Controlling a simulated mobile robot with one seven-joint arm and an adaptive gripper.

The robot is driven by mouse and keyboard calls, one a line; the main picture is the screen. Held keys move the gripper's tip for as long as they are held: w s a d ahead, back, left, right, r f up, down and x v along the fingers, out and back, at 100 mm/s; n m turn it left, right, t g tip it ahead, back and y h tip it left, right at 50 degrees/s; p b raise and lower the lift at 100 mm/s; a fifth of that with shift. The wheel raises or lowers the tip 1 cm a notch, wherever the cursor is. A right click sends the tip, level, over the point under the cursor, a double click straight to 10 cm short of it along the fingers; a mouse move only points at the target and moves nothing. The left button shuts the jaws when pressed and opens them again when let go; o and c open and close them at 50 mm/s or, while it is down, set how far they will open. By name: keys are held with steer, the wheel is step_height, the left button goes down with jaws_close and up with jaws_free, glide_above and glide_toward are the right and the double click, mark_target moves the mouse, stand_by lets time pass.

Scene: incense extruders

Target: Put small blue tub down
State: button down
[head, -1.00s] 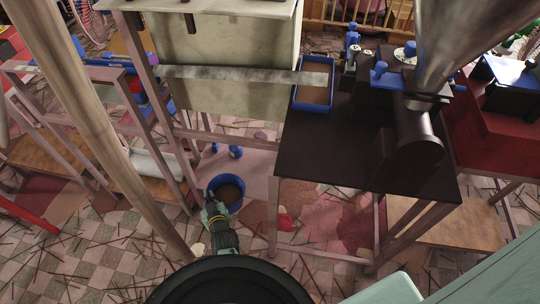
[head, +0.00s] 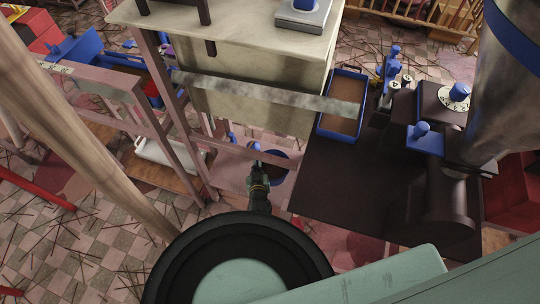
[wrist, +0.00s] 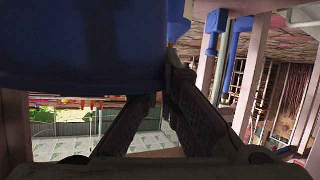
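The small blue tub (head: 285,163) with brown contents is in the middle of the head view, beside the left edge of the dark table. My gripper (head: 257,168) is at the tub's left rim and partly hides it. In the wrist view the tub's blue wall (wrist: 80,50) fills the upper left. My gripper's dark fingers (wrist: 163,88) come together on the tub's edge, so it looks shut on the tub. The tub looks upright. Its underside is hidden, so I cannot tell whether it touches the pinkish low surface below.
The dark table (head: 335,190) stands right of the tub and carries a blue tray (head: 340,122) of brown material and a machine. A wooden frame (head: 185,150) stands left. Small blue objects (head: 232,138) are just behind the tub. Open tiled floor (head: 90,240) lies front left.

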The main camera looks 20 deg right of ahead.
mark_target(269, 157)
steer(key=w+d+b, duration=0.2)
steer(key=b, duration=0.1)
steer(key=w+d+b, duration=0.2)
steer(key=b, duration=0.1)
steer(key=w+d+f+b, duration=0.1)
steer(key=w+d+b, duration=0.1)
steer(key=shift+w+d+f+b, duration=0.1)
steer(key=shift+w+d+b, duration=0.05)
steer(key=shift+w+b, duration=0.25)
steer(key=shift+w+d+f+b, duration=0.1)
steer(key=shift+f+b, duration=0.8)
steer(key=shift+f, duration=0.05)
steer(key=shift+w+d+f+b, duration=0.1)
steer(key=shift+f+b, duration=0.75)
steer(key=shift+f, duration=0.05)
steer(key=c, duration=1.8)
jaws_free()
steer(key=shift+r+p, duration=0.25)
steer(key=shift+p, duration=0.1)
steer(key=p+v, duration=0.6)
steer(key=v, duration=0.5)
steer(key=shift+p, duration=0.35)
steer(key=shift+s+a+r, duration=0.1)
steer(key=shift+s+a, duration=0.05)
steer(key=shift+s, duration=0.4)
steer(key=shift+w, duration=0.1)
